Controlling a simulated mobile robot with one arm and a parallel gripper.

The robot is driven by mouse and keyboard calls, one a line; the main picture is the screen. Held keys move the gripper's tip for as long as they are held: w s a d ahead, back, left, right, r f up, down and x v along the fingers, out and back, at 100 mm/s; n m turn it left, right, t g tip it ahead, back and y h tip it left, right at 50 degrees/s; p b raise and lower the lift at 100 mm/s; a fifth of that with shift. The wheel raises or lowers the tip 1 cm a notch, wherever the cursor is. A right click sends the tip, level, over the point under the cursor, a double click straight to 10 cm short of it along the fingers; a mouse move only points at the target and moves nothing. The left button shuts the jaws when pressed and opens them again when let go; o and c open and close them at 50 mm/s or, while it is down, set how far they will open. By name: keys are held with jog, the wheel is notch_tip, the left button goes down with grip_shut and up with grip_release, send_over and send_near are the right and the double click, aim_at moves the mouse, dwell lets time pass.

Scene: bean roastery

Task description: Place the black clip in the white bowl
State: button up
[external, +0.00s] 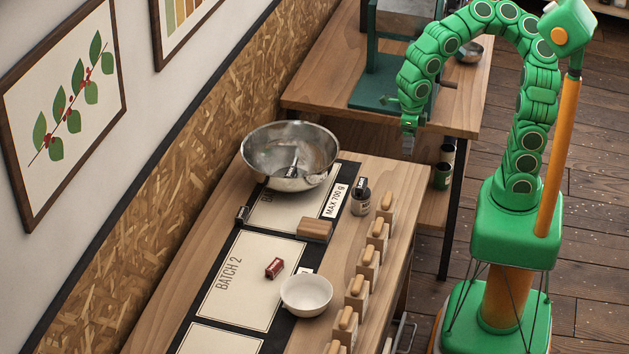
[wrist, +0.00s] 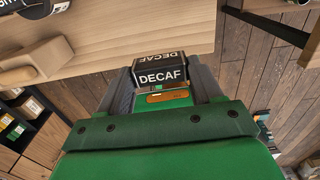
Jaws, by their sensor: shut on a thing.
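My gripper (external: 409,146) hangs in the air beyond the far right corner of the front bench. In the wrist view my gripper (wrist: 160,88) is shut on a black clip (wrist: 162,75), a small block with white DECAF lettering, between its two grey fingers. The clip is too small to make out at the fingertips in the external view. The white bowl (external: 306,309) stands on the front bench, lower in the picture, well away from my gripper. Its visible inside looks empty.
A large steel bowl (external: 290,177) stands at the bench's far end. A dark jar (external: 361,202), a wooden block (external: 315,230) and a red clip (external: 275,268) are between it and the white bowl. Several wooden-handled blocks (external: 368,263) line the right edge.

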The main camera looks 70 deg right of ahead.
jog(key=shift+s+r, duration=0.3)
jog(key=shift+s, duration=0.35)
